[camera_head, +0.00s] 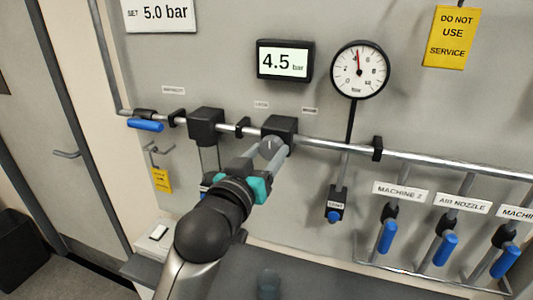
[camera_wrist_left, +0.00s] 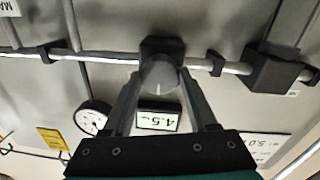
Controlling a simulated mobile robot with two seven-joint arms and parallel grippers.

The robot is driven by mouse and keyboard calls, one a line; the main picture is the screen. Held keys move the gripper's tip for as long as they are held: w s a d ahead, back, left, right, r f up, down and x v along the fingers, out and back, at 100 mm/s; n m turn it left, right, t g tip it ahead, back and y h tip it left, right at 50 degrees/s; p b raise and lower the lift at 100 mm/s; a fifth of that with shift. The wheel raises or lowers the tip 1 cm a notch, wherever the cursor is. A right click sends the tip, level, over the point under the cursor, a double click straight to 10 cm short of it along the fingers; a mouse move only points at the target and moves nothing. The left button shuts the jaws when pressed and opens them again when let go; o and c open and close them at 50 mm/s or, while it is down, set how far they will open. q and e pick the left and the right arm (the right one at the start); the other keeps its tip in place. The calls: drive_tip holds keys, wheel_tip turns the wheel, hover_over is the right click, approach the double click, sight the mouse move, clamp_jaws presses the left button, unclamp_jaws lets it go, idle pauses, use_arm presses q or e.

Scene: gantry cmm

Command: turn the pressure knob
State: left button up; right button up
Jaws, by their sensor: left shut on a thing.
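The pressure knob (camera_head: 270,146) is a grey round knob with a pale mark, on the front of a black regulator block (camera_head: 282,126) on the wall pipe. My left gripper (camera_head: 273,151) reaches up to it from below and is shut on the knob, one finger on each side. In the left wrist view the knob (camera_wrist_left: 158,76) sits between the two fingertips, its pale mark visible. The display (camera_head: 285,61) reads 4.5 bar. The sign (camera_head: 159,13) reads SET 5.0 bar. My right gripper is not in view.
A round gauge (camera_head: 360,70) hangs right of the display. A second black block (camera_head: 206,123) and a blue-handled valve (camera_head: 146,124) sit left on the pipe. Several blue valve handles (camera_head: 387,236) hang at lower right. A yellow DO NOT USE sign (camera_head: 452,37) is at upper right.

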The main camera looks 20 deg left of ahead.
use_arm(q)
drive_tip(key=shift+c, duration=0.8)
drive_tip(key=m+p, duration=0.2)
drive_tip(key=p, duration=0.1)
drive_tip(key=shift+r+m, duration=0.15)
drive_tip(key=shift+m, duration=0.15)
drive_tip(key=shift+m+p, duration=1.6)
drive_tip(key=o, duration=1.4)
drive_tip(key=shift+c, duration=0.2)
